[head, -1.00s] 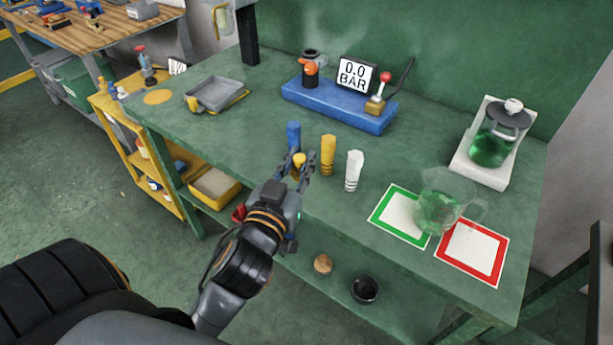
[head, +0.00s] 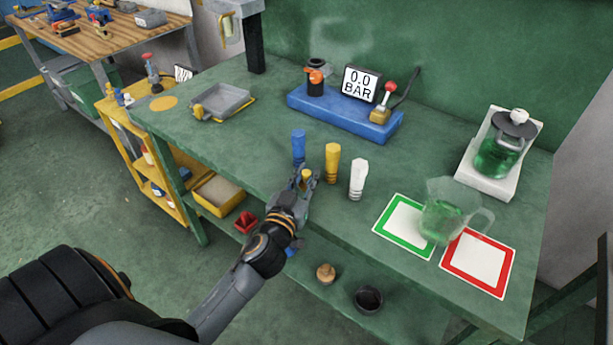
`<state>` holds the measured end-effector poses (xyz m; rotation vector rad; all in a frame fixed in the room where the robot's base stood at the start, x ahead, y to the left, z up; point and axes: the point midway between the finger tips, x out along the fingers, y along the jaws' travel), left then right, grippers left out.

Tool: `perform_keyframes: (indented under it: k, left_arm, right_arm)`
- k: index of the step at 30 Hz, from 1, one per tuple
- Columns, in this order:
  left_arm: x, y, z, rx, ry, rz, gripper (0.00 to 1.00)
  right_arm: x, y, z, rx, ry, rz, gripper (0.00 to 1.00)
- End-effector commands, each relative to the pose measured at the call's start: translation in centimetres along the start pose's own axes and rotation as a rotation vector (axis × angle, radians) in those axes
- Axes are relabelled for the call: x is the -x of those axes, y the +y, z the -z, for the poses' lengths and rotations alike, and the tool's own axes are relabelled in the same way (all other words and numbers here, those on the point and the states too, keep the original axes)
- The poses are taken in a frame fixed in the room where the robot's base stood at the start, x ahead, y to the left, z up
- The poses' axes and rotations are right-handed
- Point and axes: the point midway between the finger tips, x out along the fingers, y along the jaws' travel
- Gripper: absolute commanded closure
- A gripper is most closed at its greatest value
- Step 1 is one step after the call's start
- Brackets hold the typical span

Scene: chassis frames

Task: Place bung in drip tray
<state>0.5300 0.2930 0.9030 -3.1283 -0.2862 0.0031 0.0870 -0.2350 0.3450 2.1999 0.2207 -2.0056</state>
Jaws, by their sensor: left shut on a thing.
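My left gripper (head: 307,178) is at the front of the green bench, just in front of the blue and yellow tapered pieces. It is shut on a small yellow piece, apparently the bung (head: 306,174); the fingers hide most of it. I cannot tell whether it touches the bench top. The grey drip tray (head: 236,96) lies further back at the left of the bench, apart from the gripper. A small yellow part (head: 197,112) shows at the tray's left side. My right gripper is not in view.
Close by stand a blue piece (head: 299,145), a yellow piece (head: 332,163) and a white piece (head: 357,180). A blue pressure rig (head: 345,115) is behind. A glass jug (head: 440,215) stands near the green and red mats. The bench between gripper and tray is clear.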

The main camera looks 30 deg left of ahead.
Motion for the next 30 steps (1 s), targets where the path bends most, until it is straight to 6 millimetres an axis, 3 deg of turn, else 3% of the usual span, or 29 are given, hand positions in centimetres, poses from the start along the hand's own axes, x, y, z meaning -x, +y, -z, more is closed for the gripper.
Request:
perform_keyframes:
  k: [9, 10, 12, 13, 24, 30]
  left_arm:
    - [0.0, 0.0, -0.5, 0.002, 0.0, 0.001, 1.0]
    - [0.0, 0.0, -0.3, 0.001, 0.0, 0.001, 0.74]
    - [0.0, 0.0, -0.2, 0.001, 0.0, 0.0, 0.6]
    - [0.0, 0.0, -0.2, 0.001, 0.0, 0.0, 0.58]
    - [0.0, 0.0, 0.3, -0.001, 0.0, 0.0, 0.58]
    - [3.4, 0.0, -0.3, 0.003, -0.004, 0.002, 0.58]
  right_arm:
    - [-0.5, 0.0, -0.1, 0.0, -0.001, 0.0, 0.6]
    - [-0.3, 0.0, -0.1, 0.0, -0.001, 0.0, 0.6]
    - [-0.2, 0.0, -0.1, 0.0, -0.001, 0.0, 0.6]
    - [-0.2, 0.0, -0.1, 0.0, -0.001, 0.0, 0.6]
    - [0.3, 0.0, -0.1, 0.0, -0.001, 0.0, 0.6]
    - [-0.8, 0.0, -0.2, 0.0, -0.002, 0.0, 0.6]
